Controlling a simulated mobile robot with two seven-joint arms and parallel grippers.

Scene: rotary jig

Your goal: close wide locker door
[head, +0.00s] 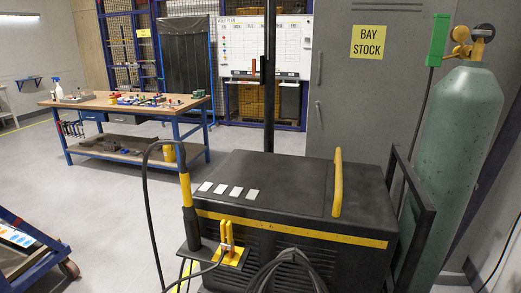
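A tall grey locker (345,110) with a yellow "BAY STOCK" sign (367,42) stands at the back right in the head view. Its wide grey front has a vertical handle (319,68) near the left edge and a smaller fitting (318,110) below it. The lower part is hidden behind a black machine, and the right part behind a gas cylinder. I cannot tell from here whether the door is ajar or shut. Neither of my grippers is in view.
The black welding machine (285,185) with a yellow handle and cables fills the near middle. A green gas cylinder (455,140) stands at right. A workbench (125,103) is at back left, and a blue cart (30,255) at lower left. Floor (110,200) between them is clear.

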